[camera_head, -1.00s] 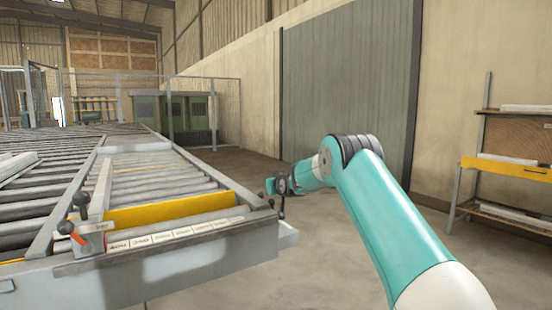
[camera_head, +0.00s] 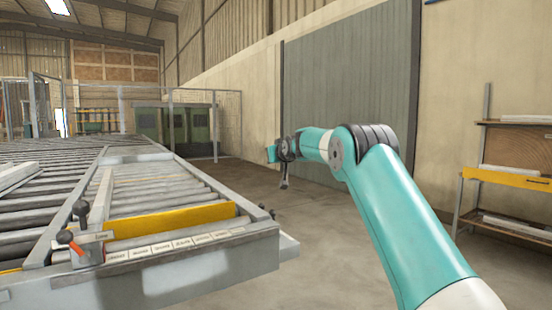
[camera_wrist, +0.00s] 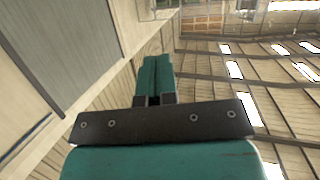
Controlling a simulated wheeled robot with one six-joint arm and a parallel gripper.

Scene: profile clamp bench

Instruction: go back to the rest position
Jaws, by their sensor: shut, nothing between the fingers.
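My gripper (camera_head: 271,154) is at the end of my raised teal arm, in the middle of the head view. It is in free air to the right of the bench (camera_head: 190,271) and above its top. In the wrist view its two teal fingers (camera_wrist: 155,78) lie together, shut with nothing between them. The wrist view looks past them to the wall and the roof. The clamp (camera_head: 88,246), with black knobs and a red lever, sits at the bench's near left corner, far from my gripper.
A yellow bar (camera_head: 172,220) and rollers lie on the bench. A rack (camera_head: 510,177) with long pale pieces stands at the right by the wall. A grey door (camera_head: 350,90) is behind my arm. The floor (camera_head: 330,240) between bench and rack is clear.

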